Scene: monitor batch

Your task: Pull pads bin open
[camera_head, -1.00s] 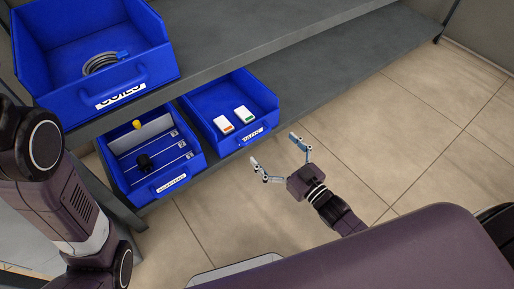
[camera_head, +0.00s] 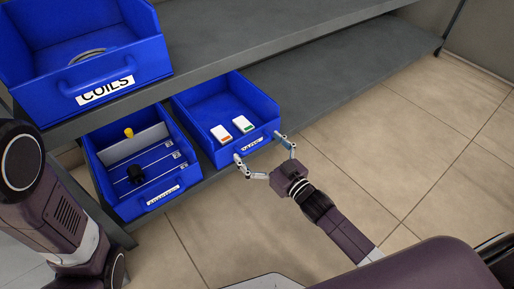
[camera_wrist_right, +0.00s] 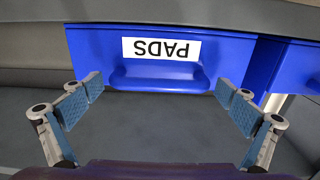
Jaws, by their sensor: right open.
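My left gripper is out of view.
A blue COILS bin (camera_head: 150,58) with a coiled cable (camera_head: 85,56) stands on the upper shelf. Another blue bin (camera_head: 180,203) with dividers sits left of the pads bin. The lower shelf (camera_head: 350,65) is bare to the right; tiled floor (camera_head: 420,150) is open.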

